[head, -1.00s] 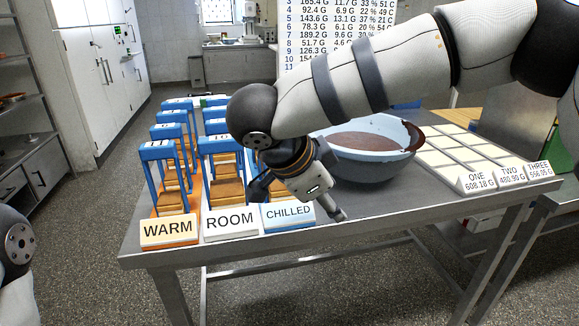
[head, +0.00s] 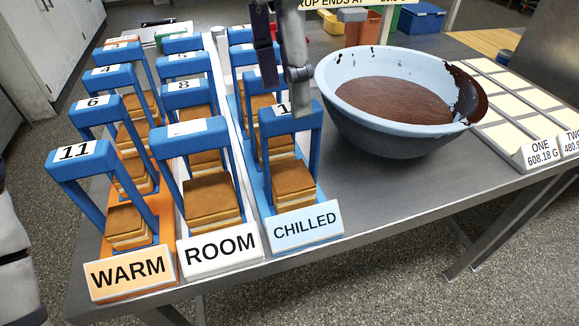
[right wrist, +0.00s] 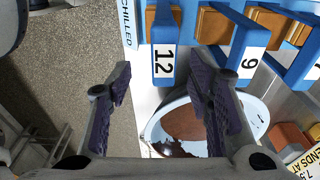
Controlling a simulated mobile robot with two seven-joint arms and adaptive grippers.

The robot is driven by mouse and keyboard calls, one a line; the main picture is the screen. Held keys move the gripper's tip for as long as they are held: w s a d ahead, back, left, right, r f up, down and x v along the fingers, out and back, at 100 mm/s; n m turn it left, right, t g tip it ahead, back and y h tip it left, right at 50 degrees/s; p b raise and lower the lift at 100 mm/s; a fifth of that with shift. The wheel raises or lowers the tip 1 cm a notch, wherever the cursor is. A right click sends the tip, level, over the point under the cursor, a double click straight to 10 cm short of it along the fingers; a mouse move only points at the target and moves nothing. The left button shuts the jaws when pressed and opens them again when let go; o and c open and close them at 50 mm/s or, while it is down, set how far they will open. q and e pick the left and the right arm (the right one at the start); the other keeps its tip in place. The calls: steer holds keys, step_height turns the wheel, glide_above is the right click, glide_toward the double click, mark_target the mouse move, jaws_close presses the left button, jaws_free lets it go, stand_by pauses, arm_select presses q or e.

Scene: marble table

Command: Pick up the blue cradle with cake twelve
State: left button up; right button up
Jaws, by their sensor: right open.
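The blue cradle numbered twelve (right wrist: 164,62) shows its full label in the right wrist view. In the head view the front blue cradle of the CHILLED row (head: 316,143) shows only a "1", the rest hidden behind a finger. A brown-topped layered cake (head: 283,178) sits inside it. My left gripper is out of view.
Cradle nine (right wrist: 247,62) stands behind twelve. The ROOM row (head: 211,186) and WARM row (head: 128,222) stand to the left, close together. A blue bowl of brown filling (head: 350,130) stands right of the CHILLED row. The CHILLED sign (head: 306,226) stands in front.

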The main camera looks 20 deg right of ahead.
steer(key=f, duration=0.5)
steer(key=shift+w+d, duration=0.2)
steer(key=shift+w, duration=0.05)
jaws_close()
steer(key=shift+r, duration=0.1)
steer(key=shift+r, duration=0.1)
